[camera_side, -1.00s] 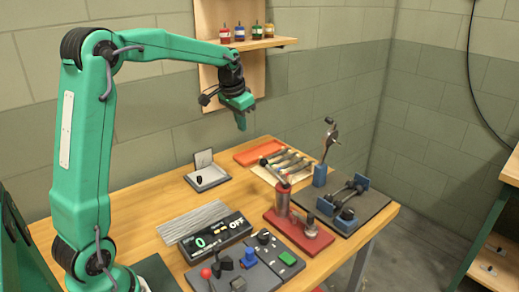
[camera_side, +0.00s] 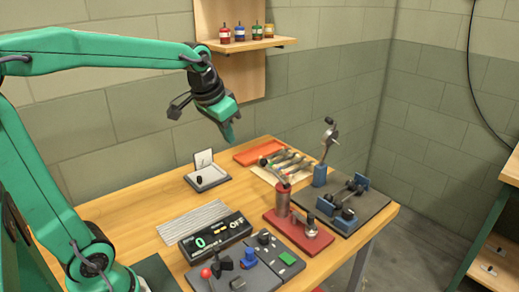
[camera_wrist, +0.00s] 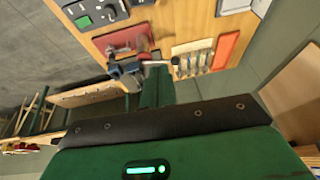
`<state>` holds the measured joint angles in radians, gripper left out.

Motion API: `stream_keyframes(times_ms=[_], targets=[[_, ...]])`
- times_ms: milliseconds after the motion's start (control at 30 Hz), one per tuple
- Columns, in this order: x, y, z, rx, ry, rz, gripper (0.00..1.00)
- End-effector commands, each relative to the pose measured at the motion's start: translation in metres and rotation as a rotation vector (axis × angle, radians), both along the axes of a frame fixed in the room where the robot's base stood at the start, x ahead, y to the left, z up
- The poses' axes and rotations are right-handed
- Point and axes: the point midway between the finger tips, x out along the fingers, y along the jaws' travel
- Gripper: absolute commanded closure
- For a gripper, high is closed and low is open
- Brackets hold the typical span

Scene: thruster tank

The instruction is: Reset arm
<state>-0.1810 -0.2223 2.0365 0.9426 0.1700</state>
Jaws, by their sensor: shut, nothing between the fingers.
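My arm is green, and my gripper (camera_side: 229,132) hangs shut and empty in the air above the back of the wooden table (camera_side: 140,222) in the side view. Its fingers point down, well clear of the objects below. In the wrist view, my green gripper body with a dark band fills the lower part of the picture. A narrow green finger (camera_wrist: 157,88) reaches up from it, with nothing held.
A red thruster stand (camera_side: 285,217), a control box with a display (camera_side: 214,238), a blue clamp fixture (camera_side: 348,203), an orange tray (camera_side: 260,152) and several tools occupy the table. A shelf with small bottles (camera_side: 270,43) is on the wall. A second table (camera_side: 505,235) stands at right.

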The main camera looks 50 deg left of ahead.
Motion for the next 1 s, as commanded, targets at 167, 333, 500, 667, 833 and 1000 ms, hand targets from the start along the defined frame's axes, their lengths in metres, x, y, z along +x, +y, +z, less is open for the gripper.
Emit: stream_keyframes(times_ms=[167,333,500,667,833,1000], targets=[[-0.038,-0.023,-0.001,-0.011,-0.034,-0.009,1.00],[-0.073,-0.041,-0.009,-0.027,-0.061,-0.016,1.00],[-0.105,-0.055,-0.021,-0.043,-0.088,-0.022,1.00],[-0.125,-0.062,-0.032,-0.055,-0.105,-0.025,1.00],[-0.135,-0.066,-0.038,-0.061,-0.113,-0.027,1.00],[-0.136,-0.066,-0.039,-0.063,-0.112,-0.027,1.00]])
